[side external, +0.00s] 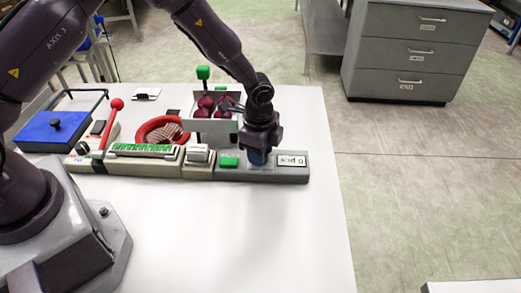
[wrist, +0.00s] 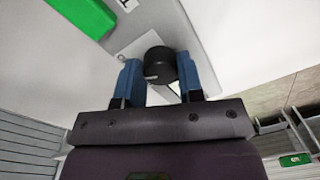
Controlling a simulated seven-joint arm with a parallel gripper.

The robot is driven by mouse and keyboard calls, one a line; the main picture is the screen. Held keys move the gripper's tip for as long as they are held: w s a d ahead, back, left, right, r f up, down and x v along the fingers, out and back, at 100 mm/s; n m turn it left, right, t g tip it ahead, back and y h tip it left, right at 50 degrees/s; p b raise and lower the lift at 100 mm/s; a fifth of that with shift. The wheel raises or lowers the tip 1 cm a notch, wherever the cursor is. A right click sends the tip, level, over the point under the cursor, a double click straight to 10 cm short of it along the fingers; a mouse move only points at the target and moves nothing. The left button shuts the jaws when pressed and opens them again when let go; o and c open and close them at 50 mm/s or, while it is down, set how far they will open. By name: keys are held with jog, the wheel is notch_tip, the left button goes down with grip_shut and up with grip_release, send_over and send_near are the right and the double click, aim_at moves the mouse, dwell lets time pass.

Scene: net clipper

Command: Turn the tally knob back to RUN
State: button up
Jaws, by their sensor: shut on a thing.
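The tally knob (wrist: 160,62) is a round black knob with a short pale mark on its side, on a light plate of the grey panel (side external: 240,175). My gripper (wrist: 160,78) has its blue fingers on both sides of the knob and is shut on it. In the side view my gripper (side external: 258,157) points down onto the panel, between a green button (side external: 229,160) and a display reading "0 pcs" (side external: 292,160). The knob is hidden there behind the fingers. The knob's labels cannot be read.
Left of the panel stand a white-topped switch block (side external: 198,153), a green-toothed strip (side external: 143,149), a red-handled lever (side external: 115,108) and a red ring with netting (side external: 163,131). A bin of dark red balls (side external: 208,103) stands behind. The front of the white table (side external: 220,235) is clear.

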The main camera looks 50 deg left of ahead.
jog(key=n, duration=1.1)
jog(key=shift+g, duration=0.3)
jog(key=shift+n, duration=0.4)
jog(key=o, duration=0.9)
jog(key=r, duration=1.3)
jog(key=shift+d, duration=0.3)
